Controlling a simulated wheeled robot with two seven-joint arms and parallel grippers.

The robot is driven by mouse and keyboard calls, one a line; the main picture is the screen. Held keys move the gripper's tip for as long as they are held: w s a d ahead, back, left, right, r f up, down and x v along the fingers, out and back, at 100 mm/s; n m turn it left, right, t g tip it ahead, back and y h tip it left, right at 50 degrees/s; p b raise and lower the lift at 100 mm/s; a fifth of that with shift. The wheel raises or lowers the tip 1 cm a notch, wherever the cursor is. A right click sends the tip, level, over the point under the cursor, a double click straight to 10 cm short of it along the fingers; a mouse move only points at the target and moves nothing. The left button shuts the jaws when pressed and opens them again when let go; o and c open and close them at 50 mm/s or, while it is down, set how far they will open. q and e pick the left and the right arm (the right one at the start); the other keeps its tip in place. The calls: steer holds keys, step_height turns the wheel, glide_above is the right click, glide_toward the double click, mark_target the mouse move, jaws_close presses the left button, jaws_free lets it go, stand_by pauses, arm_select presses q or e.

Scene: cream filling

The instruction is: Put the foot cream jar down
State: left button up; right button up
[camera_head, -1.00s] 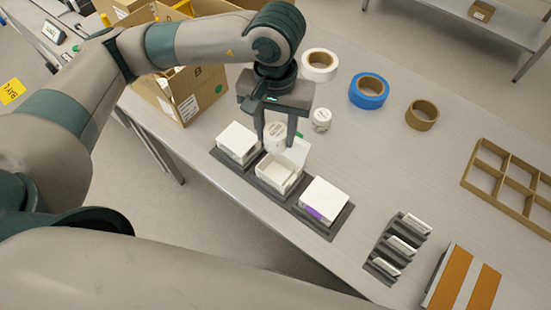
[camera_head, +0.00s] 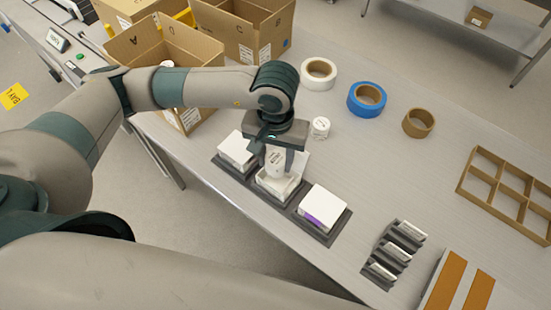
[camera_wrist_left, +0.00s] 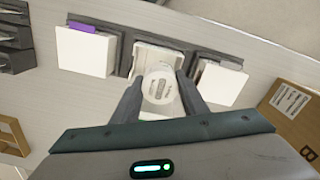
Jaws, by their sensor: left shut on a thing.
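The foot cream jar (camera_head: 275,160), white with a printed lid, is between the fingers of my left gripper (camera_head: 274,163). The gripper is shut on it and points down over the open white box (camera_head: 276,185) in the middle of the dark tray (camera_head: 322,237). In the left wrist view the jar (camera_wrist_left: 158,85) sits between both fingertips, in front of the box (camera_wrist_left: 160,50). The jar's lower part looks to be inside or just above the box; I cannot tell whether it touches the bottom. My right gripper is not in view.
Closed white boxes (camera_head: 237,148) (camera_head: 323,205) stand on either side. Another white jar (camera_head: 320,127) stands behind. Tape rolls (camera_head: 366,98), a divided cardboard organizer (camera_head: 504,190) and a rack of small packets (camera_head: 398,250) lie to the right. Cardboard cartons (camera_head: 165,50) stand behind the arm.

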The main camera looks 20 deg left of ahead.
arm_select(q)
steer(key=shift+f, duration=0.65)
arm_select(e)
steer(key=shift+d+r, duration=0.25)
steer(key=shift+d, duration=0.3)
arm_select(q)
steer(key=shift+f, duration=0.15)
steer(key=shift+f+b, duration=0.15)
steer(key=shift+b, duration=0.25)
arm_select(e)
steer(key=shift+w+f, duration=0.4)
arm_select(q)
steer(key=shift+f+b, duration=0.2)
steer(key=shift+b, duration=0.15)
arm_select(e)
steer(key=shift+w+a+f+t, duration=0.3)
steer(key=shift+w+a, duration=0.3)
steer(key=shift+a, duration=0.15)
arm_select(q)
steer(key=shift+f+b, duration=0.15)
steer(key=shift+b, duration=0.15)
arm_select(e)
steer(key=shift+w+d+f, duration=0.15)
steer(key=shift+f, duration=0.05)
